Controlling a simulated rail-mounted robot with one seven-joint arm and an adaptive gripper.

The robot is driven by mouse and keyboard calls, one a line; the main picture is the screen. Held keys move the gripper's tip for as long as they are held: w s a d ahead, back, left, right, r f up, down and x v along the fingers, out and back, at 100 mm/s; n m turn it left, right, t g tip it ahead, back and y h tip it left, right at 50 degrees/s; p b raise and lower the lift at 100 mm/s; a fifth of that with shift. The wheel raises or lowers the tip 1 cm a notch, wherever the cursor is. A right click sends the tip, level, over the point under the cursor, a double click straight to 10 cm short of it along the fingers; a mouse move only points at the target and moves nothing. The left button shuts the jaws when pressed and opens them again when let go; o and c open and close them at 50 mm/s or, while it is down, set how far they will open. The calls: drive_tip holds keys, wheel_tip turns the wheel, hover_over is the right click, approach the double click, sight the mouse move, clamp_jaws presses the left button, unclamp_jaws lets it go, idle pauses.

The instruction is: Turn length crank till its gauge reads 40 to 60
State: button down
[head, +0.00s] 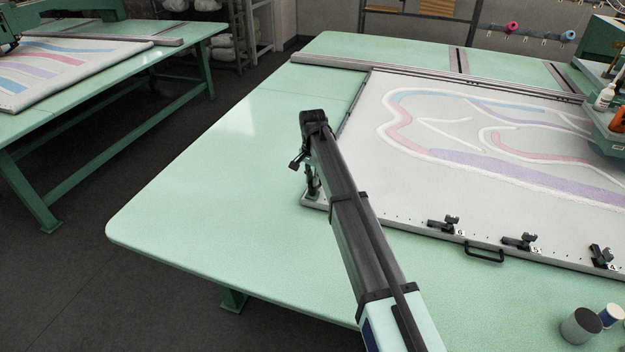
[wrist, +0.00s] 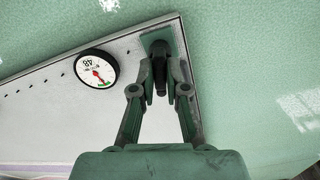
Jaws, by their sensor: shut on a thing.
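The length crank's black handle (wrist: 159,66) stands on a green mount at the frame's corner in the wrist view. My gripper (wrist: 160,88) is shut on this handle, one finger on each side. The round white gauge (wrist: 97,68) with a black rim sits to the left of the crank on the pale frame. Its red needle points down and right, towards a green band near the rim. The upside-down number on its face seems to be 48. In the head view my gripper (head: 311,172) is at the frame's near-left corner, and my arm hides the gauge.
The frame (head: 420,95) holds a white cloth with blue, pink and purple bands. Several black clamps (head: 444,224) and a black handle (head: 484,256) line its near edge. The green table (head: 220,170) is clear to the left. Cups (head: 581,326) stand at lower right.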

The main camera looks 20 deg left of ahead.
drive_tip(key=shift+m, duration=0.5)
drive_tip(key=c, duration=1.2)
unclamp_jaws()
wheel_tip(320, 180, up, 12)
drive_tip(key=shift+d, duration=0.1)
